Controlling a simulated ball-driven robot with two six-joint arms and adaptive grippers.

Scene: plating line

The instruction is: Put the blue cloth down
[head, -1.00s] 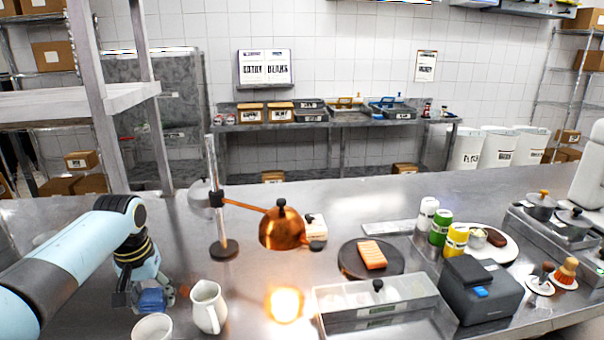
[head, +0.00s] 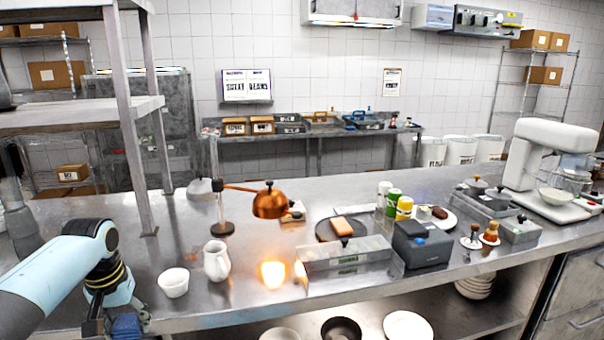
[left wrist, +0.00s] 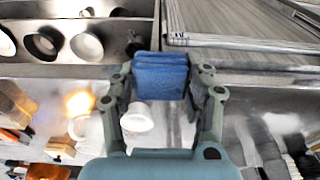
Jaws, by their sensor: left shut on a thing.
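The blue cloth (left wrist: 160,77) is a folded pad held between the fingers of my left gripper (left wrist: 161,85) in the left wrist view. In the head view the cloth (head: 126,326) shows low at the left, near the counter's front edge, with my left gripper (head: 122,318) shut on it. I cannot tell whether the cloth touches the counter (head: 190,310). My right gripper is not in view.
A white bowl (head: 174,282) and a white jug (head: 216,260) stand to the right of the gripper. A copper heat lamp (head: 270,203) lights the counter beyond them. A lidded clear-sided container (head: 345,254) stands further right. Dishes (head: 407,326) sit on the shelf below.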

